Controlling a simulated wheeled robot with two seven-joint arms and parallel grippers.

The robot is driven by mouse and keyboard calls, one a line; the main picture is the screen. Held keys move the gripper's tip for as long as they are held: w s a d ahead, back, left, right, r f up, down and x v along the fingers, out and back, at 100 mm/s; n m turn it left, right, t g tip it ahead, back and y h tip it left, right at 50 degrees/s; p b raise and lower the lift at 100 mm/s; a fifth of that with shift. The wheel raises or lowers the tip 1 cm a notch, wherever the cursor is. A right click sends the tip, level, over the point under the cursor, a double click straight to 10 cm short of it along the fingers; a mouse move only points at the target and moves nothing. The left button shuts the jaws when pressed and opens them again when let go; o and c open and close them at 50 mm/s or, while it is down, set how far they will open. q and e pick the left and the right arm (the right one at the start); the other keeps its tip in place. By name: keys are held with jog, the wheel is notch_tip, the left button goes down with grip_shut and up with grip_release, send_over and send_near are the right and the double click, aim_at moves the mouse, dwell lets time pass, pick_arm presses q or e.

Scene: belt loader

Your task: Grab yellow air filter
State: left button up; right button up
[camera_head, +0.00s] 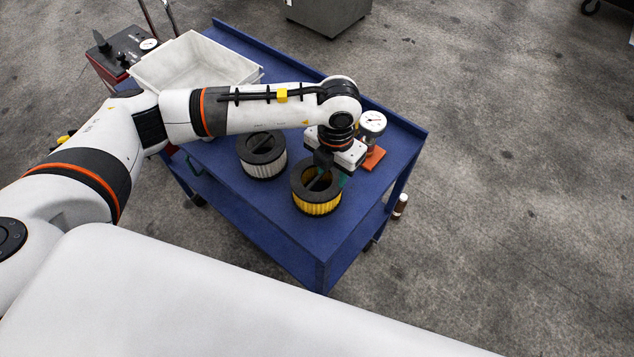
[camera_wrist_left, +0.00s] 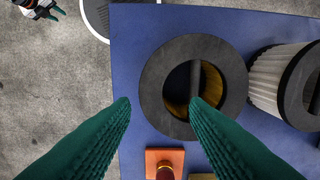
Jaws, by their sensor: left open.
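The yellow air filter (camera_head: 317,208) stands upright near the front corner of the blue cart, with a black ring top and yellow pleated side. In the left wrist view its black ring (camera_wrist_left: 152,85) shows from above, with a dark bar across the hole. My left gripper (camera_head: 335,168) is open above it, pointing down. In the left wrist view its green fingers (camera_wrist_left: 161,104) are apart, one outside the ring's left edge, the other over the hole by the bar. I cannot tell their height over the ring. What looks like my right gripper (camera_wrist_left: 44,11) shows small at the top left corner.
A white-sided filter (camera_head: 262,165) stands close beside the yellow one. A gauge (camera_head: 372,122) and an orange block (camera_head: 374,158) sit behind it near the cart's edge. A white bin (camera_head: 190,65) is at the far left. The blue cart top (camera_head: 290,232) is bare in front.

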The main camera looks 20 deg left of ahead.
aim_at(333, 188)
pick_arm(q)
notch_tip(333, 188, down, 4)
jog(key=shift+p, duration=0.65)
jog(key=shift+s+d+f+p, duration=0.1)
jog(key=shift+s+f+p, duration=0.05)
jog(key=shift+f+p, duration=0.15)
notch_tip(333, 188, down, 4)
jog(key=shift+s+d+r+p, duration=0.1)
jog(key=shift+d+r+p, duration=0.05)
jog(key=shift+p, duration=0.8)
jog(key=shift+f, duration=0.5)
jog(key=shift+r, duration=0.1)
grip_shut()
